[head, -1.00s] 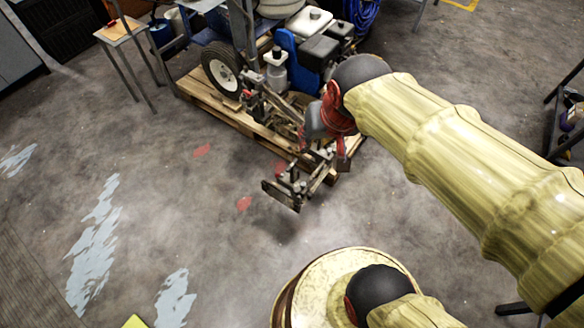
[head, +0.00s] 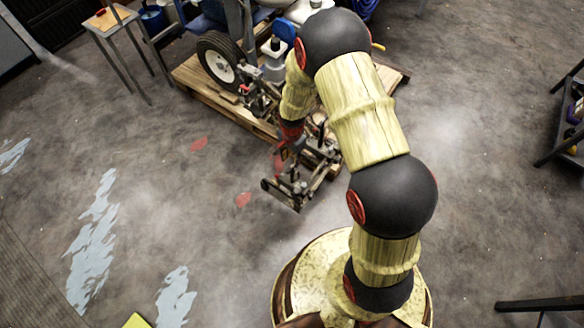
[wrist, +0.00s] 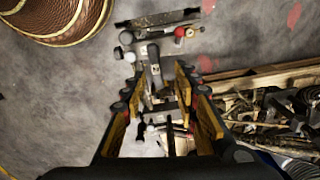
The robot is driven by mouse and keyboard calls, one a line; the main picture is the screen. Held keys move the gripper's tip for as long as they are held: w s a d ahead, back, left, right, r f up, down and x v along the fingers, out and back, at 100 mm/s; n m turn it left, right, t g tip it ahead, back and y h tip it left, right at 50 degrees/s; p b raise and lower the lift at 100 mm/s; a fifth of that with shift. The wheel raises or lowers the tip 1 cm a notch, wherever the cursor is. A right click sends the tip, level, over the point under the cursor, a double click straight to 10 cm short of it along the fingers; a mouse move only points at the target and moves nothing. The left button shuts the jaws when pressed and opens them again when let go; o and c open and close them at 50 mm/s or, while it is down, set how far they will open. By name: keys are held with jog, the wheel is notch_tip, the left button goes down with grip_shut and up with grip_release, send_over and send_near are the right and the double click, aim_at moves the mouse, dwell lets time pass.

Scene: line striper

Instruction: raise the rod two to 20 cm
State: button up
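The line striper's metal bar assembly (head: 292,188) reaches out from the pallet over the floor. It has a crossbar with rods and knobs. I cannot tell which part is rod two. In the wrist view, a grey upright rod or bar (wrist: 154,68) with clamps shows ahead of and between my fingers. My gripper (wrist: 158,88) is open, with yellow-padded fingers on either side of this part of the assembly. I cannot tell if either finger touches it. In the head view, my gripper (head: 284,152) is small and partly merges with the assembly; my arm hides some of the machine.
The machine with its wheel (head: 218,60) stands on a wooden pallet (head: 205,88). A small table (head: 108,20) is at the upper left, and a dark rack (head: 562,135) is at the right. The floor left and right of the assembly is mostly clear.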

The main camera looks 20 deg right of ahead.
aim_at(292, 166)
jog(key=shift+m, duration=0.3)
jog(key=f, duration=0.4)
jog(key=shift+s+d+f, duration=0.1)
jog(key=shift+s+f, duration=0.1)
jog(key=shift+s, duration=0.05)
notch_tip(292, 166, down, 7)
jog(key=b, duration=0.3)
jog(key=shift+f, duration=0.15)
jog(key=c, duration=0.7)
jog(key=shift+w, duration=0.1)
grip_shut()
